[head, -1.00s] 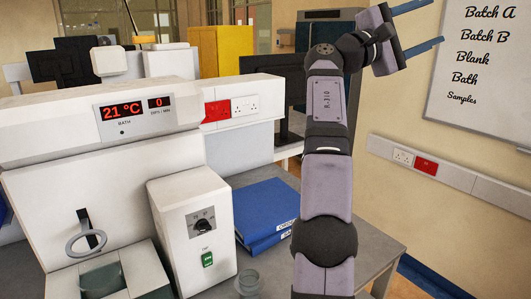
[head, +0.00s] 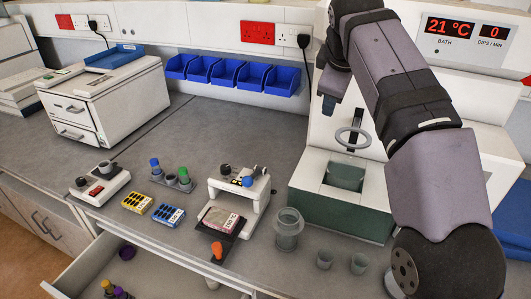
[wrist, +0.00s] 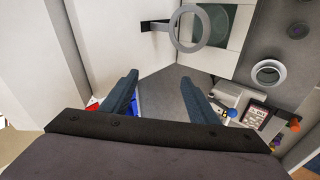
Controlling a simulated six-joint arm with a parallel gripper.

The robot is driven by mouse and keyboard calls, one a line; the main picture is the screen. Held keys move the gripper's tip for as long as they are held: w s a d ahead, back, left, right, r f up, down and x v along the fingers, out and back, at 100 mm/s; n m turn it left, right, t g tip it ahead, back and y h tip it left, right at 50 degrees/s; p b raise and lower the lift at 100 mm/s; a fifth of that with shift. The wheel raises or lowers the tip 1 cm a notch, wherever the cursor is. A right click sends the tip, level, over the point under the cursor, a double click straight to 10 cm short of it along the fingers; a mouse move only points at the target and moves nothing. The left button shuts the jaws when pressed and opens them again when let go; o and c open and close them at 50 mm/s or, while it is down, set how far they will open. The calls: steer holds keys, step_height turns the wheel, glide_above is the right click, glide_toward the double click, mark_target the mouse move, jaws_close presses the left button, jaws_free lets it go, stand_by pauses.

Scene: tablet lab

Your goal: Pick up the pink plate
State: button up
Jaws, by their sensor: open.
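The pink plate (head: 215,216) is a small flat piece with a white label. It sits on a dark base at the front of a small white device (head: 243,190) on the bench, left of the glass jar. It also shows in the wrist view (wrist: 252,117), right of my fingers. My gripper (head: 328,106) is high up in front of the bath machine, well above and right of the plate. In the wrist view its two blue fingers (wrist: 160,92) are spread apart with nothing between them.
The bath machine (head: 350,205), with a grey ring (head: 352,138) on its front, stands right of the plate. Blue and yellow racks (head: 168,215) lie left. An open drawer (head: 75,280) juts out in front.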

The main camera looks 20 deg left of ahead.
steer(key=s+a+f+g+y+b, duration=0.1)
steer(key=s+a+f+g, duration=0.1)
steer(key=s+a+f, duration=0.3)
steer(key=s+a+f+g+y+b, duration=0.1)
steer(key=s+a+f+g, duration=0.1)
steer(key=a+f, duration=0.4)
steer(key=n+g+y+b, duration=0.1)
steer(key=g+b, duration=0.2)
steer(key=g, duration=0.1)
glide_toward(225, 218)
steer(key=shift+a+x, duration=0.15)
steer(key=shift+x, duration=0.6)
steer(key=shift+a+x, duration=0.15)
steer(key=shift+x, duration=0.55)
steer(key=shift+d+p+x, duration=0.15)
steer(key=shift+p+x, duration=0.05)
steer(key=shift+x, duration=1.05)
steer(key=shift+d+p+x, duration=0.15)
steer(key=shift+p+x, duration=0.05)
steer(key=shift+x, duration=1)
steer(key=shift+s+f, duration=0.1)
steer(key=c, duration=0.8)
